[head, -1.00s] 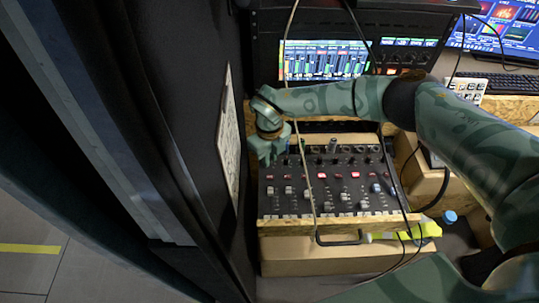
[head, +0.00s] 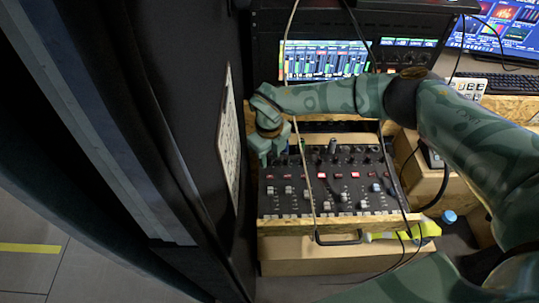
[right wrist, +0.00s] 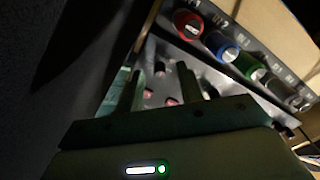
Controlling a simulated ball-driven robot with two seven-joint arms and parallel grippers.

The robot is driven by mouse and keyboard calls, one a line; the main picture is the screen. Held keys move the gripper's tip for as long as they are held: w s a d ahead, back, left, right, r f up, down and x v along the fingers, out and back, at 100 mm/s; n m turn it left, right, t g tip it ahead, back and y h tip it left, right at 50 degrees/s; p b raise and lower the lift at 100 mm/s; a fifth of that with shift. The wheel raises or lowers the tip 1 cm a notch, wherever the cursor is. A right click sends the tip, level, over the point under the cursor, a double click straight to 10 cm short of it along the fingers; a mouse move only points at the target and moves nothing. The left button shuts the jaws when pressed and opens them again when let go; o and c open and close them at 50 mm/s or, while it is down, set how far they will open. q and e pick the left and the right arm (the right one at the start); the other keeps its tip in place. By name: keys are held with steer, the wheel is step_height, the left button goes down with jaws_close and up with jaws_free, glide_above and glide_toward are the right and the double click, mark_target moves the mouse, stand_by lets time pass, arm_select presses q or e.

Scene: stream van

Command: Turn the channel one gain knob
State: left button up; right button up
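The mixer (head: 330,205) is a dark panel with knobs, lit red buttons and faders, set in a wooden frame. In the right wrist view, a row of coloured knobs runs along its edge. A red knob (right wrist: 188,24) sits by a label ending in 1, with a blue knob (right wrist: 221,46) beside it. My right gripper (head: 266,157) is at the mixer's upper left corner and hides that corner in the head view. In the right wrist view its two fingers (right wrist: 161,90) stand apart with nothing gripped between them. The red knob is outside the gap. My left gripper is not in view.
A dark wall panel (head: 190,130) stands close on the left of my right gripper. Thin cables (head: 297,130) hang in front of the mixer. A rack with a lit screen (head: 325,62) is behind it. A keyboard (head: 510,83) lies at the right.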

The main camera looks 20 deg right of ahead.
mark_target(270, 159)
step_height(270, 159, up, 16)
steer(key=p, duration=0.3)
steer(key=shift+f, duration=0.2)
steer(key=shift+s+f, duration=0.1)
